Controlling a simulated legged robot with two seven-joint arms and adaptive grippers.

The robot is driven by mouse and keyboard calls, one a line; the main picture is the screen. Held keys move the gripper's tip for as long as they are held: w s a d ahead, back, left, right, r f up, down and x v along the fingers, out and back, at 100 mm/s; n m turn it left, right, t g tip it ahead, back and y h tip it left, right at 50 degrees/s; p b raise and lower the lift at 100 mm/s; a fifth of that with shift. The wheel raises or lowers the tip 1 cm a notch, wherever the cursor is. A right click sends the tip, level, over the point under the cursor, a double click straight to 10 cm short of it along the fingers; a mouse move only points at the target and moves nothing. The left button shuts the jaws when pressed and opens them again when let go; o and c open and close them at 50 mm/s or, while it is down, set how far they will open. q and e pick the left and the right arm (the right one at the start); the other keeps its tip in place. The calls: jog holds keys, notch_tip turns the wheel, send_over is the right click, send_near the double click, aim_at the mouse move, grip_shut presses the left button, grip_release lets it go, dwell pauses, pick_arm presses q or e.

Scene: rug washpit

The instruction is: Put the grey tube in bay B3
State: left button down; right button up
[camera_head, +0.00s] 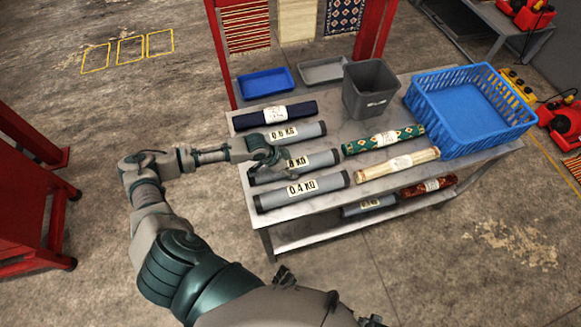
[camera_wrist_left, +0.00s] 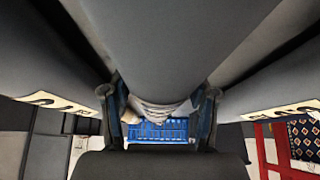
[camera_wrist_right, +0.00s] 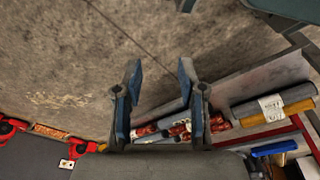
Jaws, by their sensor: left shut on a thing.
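Three grey tubes lie side by side on the left of the table. The back one (camera_head: 312,130) reads 0.6 KG and the front one (camera_head: 331,181) reads 0.4 KG. The middle tube (camera_head: 325,159) has a partly covered label ending in 8 KG. My left gripper (camera_head: 270,157) is shut on this middle tube, which lies at table level; it also fills the left wrist view (camera_wrist_left: 180,40) between the fingers. Another grey tube (camera_head: 368,205) lies on the lower shelf. My right gripper (camera_wrist_right: 160,85) is open and empty, above the floor. I can read no B3 marking.
The table (camera_head: 350,196) also carries rolled rugs, a blue tray (camera_head: 265,83), a grey tray (camera_head: 323,70), a grey bin (camera_head: 370,90) and a blue basket (camera_head: 470,105). Yellow outlined squares (camera_head: 130,50) are on the open floor at left. A red frame (camera_head: 30,200) stands at far left.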

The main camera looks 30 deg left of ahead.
pick_arm(q)
jog(key=shift+c, duration=1.5)
grip_release()
